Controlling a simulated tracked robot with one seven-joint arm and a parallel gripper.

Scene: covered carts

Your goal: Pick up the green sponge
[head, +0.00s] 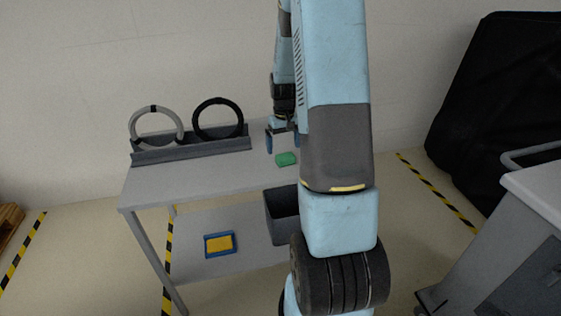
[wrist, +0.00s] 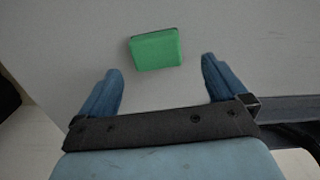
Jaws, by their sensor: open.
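The green sponge (head: 286,159) lies flat on the top of the grey cart (head: 185,182), near its right part. In the wrist view the green sponge (wrist: 156,50) lies just beyond the fingertips, between their lines and a little nearer the left-right middle. My gripper (head: 283,140) is above the cart top, just behind and above the sponge, pointing down. In the wrist view my gripper (wrist: 160,72) has its two blue fingers spread apart with nothing between them. My arm hides the right end of the cart.
A dark rack (head: 190,150) at the cart's back left holds a grey ring (head: 157,110) and a black ring (head: 240,119). A blue-and-yellow item (head: 220,244) is on the lower shelf. Another cart (head: 535,200) stands right.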

